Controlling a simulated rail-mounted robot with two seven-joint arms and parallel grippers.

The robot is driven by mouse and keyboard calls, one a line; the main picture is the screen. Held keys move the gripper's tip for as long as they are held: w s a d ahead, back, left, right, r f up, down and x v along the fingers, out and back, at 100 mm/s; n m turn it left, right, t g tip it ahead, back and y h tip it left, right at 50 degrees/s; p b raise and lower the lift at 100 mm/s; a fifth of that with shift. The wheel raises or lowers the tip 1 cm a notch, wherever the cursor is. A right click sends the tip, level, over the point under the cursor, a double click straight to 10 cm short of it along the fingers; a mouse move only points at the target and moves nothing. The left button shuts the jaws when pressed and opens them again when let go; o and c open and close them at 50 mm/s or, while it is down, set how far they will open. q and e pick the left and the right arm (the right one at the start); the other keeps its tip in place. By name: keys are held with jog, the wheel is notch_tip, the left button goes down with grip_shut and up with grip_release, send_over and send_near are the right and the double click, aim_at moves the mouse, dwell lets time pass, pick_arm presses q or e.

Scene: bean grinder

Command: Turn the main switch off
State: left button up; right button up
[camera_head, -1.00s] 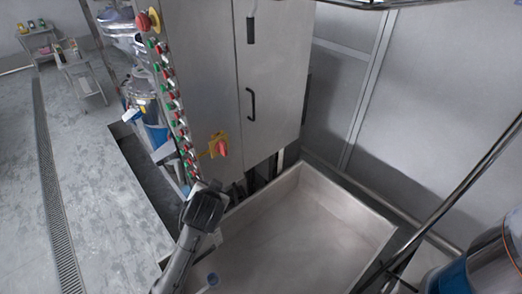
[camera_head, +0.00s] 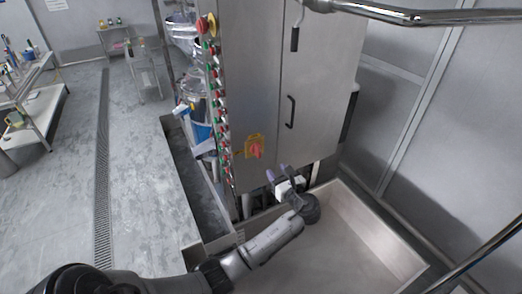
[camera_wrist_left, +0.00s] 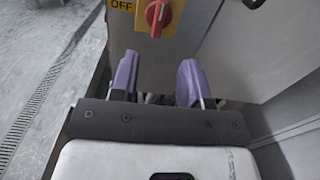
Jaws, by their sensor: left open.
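The main switch (camera_head: 256,149) is a red knob on a yellow plate, low on the front of the grey metal cabinet. In the left wrist view the red knob (camera_wrist_left: 158,16) is at the top edge, its ridge roughly upright, with a label reading "OFF" to its left. My left gripper (camera_head: 277,172) is just below and right of the switch in the head view, its purple fingers pointing up towards the cabinet. In the left wrist view the open fingers (camera_wrist_left: 158,78) are empty and apart from the knob, which lies beyond them. My right gripper is not in view.
The grey cabinet (camera_head: 260,90) has a black door handle (camera_head: 290,112) and a column of red and green buttons (camera_head: 218,95) on its left edge. A metal basin (camera_head: 390,238) lies below and right. A chrome rail (camera_head: 420,16) crosses the upper right.

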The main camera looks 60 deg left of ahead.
aim_at(260, 150)
pick_arm(q)
jog(key=a+p, duration=0.1)
jog(key=a, duration=0.3)
jog(key=a+p, duration=0.1)
jog(key=a, duration=0.3)
jog(key=a+p, duration=0.1)
jog(key=a, duration=0.2)
jog(key=shift+w+a+r, duration=0.1)
jog(key=shift+w+a, duration=0.4)
jog(key=shift+a, duration=0.85)
jog(key=shift+c, duration=0.4)
grip_shut()
